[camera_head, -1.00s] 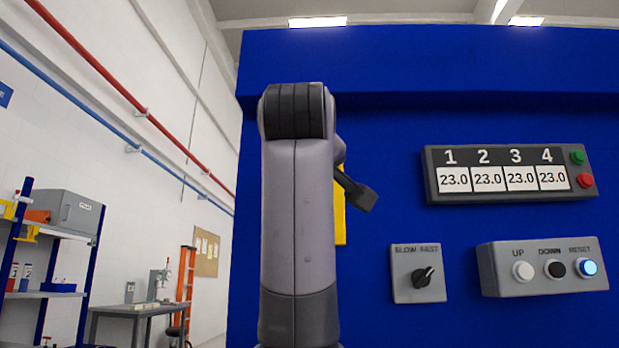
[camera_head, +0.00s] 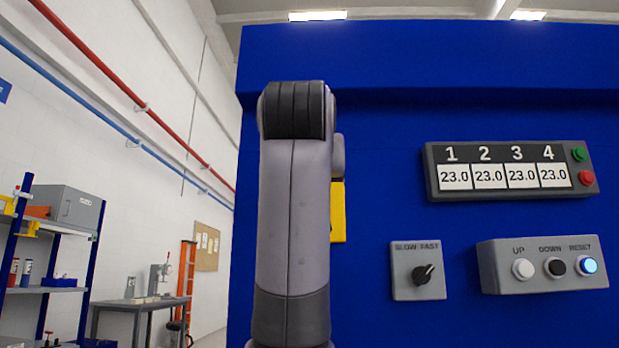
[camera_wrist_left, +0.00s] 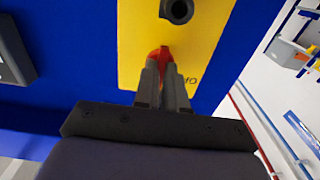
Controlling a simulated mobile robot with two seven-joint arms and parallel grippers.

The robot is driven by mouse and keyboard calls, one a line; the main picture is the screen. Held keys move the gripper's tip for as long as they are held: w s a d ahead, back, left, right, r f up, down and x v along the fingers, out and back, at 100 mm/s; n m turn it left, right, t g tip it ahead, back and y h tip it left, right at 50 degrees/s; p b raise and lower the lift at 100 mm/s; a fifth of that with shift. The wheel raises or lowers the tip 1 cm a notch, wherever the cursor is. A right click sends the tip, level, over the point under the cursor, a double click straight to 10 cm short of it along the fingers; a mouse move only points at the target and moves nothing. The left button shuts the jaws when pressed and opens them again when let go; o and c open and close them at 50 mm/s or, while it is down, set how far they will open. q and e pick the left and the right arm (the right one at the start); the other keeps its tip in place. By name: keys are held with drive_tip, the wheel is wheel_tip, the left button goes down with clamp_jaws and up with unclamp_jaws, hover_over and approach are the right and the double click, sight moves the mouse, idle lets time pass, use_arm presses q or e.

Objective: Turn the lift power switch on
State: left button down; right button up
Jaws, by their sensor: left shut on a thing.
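The yellow switch plate (camera_head: 338,213) is on the blue panel in the head view, mostly hidden behind my left arm. It fills the upper middle of the left wrist view (camera_wrist_left: 205,45). A red switch handle (camera_wrist_left: 163,52) shows there between the fingertips of my left gripper (camera_wrist_left: 165,72), which is shut on it. A dark round fitting (camera_wrist_left: 178,10) sits on the plate beyond the handle. Dark lettering beside the fingers is partly covered. My left gripper is hidden behind its arm in the head view. My right gripper is in neither view.
Right of my arm, the blue panel carries a slow/fast knob box (camera_head: 418,271), a button box (camera_head: 543,267) with a lit blue reset, and a numbered display (camera_head: 512,172). A shelf (camera_head: 50,235) and workbench (camera_head: 140,305) stand far left.

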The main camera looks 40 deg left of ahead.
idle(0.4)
use_arm(q)
drive_tip(key=c, duration=1.2)
unclamp_jaws()
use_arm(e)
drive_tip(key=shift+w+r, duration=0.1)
use_arm(q)
drive_tip(key=v, duration=0.7)
drive_tip(key=shift+b, duration=0.3)
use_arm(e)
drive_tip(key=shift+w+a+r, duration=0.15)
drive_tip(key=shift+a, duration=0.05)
